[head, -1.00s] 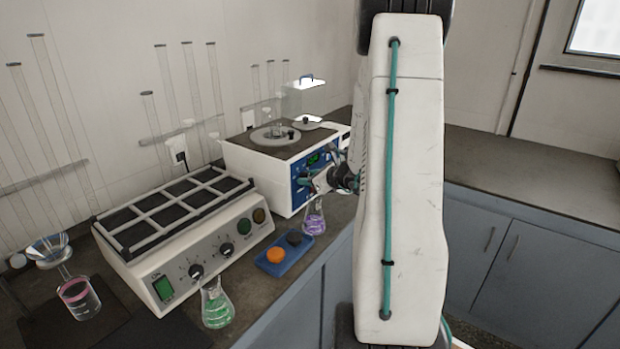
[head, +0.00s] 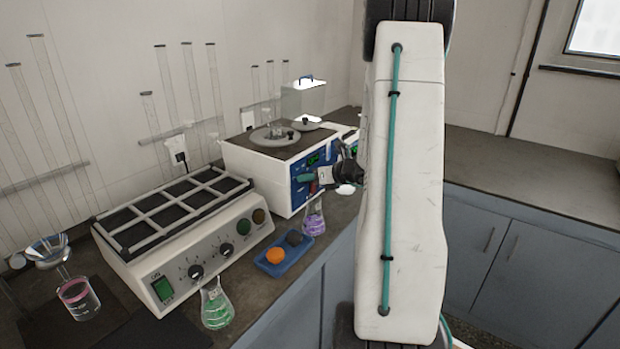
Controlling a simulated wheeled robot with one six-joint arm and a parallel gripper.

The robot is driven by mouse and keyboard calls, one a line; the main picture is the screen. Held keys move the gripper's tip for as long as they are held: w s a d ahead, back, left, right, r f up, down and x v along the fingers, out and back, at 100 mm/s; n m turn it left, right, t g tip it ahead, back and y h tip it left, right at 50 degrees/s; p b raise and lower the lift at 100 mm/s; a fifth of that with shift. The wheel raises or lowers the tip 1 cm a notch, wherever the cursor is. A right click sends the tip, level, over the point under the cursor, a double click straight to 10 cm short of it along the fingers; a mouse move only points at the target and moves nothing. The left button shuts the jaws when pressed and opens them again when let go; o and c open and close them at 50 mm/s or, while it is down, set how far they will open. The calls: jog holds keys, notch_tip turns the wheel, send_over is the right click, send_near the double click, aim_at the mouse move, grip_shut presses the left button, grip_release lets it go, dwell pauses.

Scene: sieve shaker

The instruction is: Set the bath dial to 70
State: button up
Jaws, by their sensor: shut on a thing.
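The water bath (head: 258,173) is a white box with a dark top and a blue front panel (head: 300,190), standing at the back of the bench. A small green display (head: 313,158) is lit on the panel, but its digits are too small to read. My gripper (head: 316,178) is at the blue panel, its jaws shut at the dial's place. The dial itself is hidden by the jaws, and I cannot read its setting.
A white shaker (head: 190,250) with a black grid top and two knobs stands left of the bath. A purple flask (head: 314,217), a blue tray (head: 285,256) with orange and dark stoppers, and a green flask (head: 216,305) stand near the front edge. Glass cylinders line the wall.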

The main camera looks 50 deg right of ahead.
jog(key=shift+d+m+y, duration=0.15)
jog(key=shift+m+y, duration=0.45)
jog(key=shift+m, duration=0.2)
jog(key=o, duration=1)
jog(key=v, duration=0.8)
